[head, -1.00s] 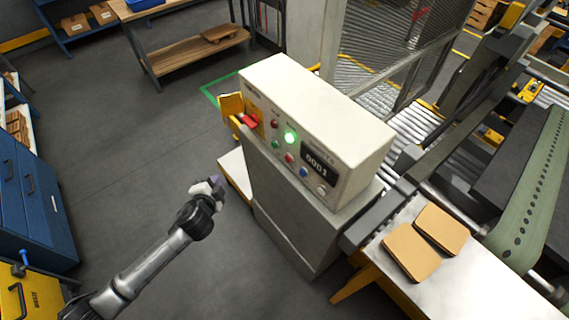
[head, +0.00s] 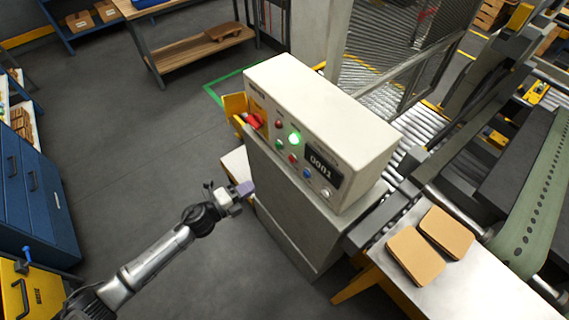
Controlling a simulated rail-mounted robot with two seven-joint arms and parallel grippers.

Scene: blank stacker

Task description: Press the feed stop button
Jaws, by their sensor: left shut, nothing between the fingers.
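The control box (head: 330,105) sits on a grey pedestal (head: 290,195). Its front face carries several small round buttons, a lit green light (head: 294,139) and a display (head: 323,165) reading 0001. One red button (head: 293,159) is in the lower row; which button is the feed stop is too small to read. My left gripper (head: 243,188) is shut and empty, left of the pedestal and below the panel, apart from both. My right gripper is not in view.
Two tan blanks (head: 415,257) lie on a light table (head: 468,283) right of the pedestal. A roller conveyor (head: 415,130) and mesh fence stand behind. A blue cabinet (head: 38,190) is at the left. Open floor lies between.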

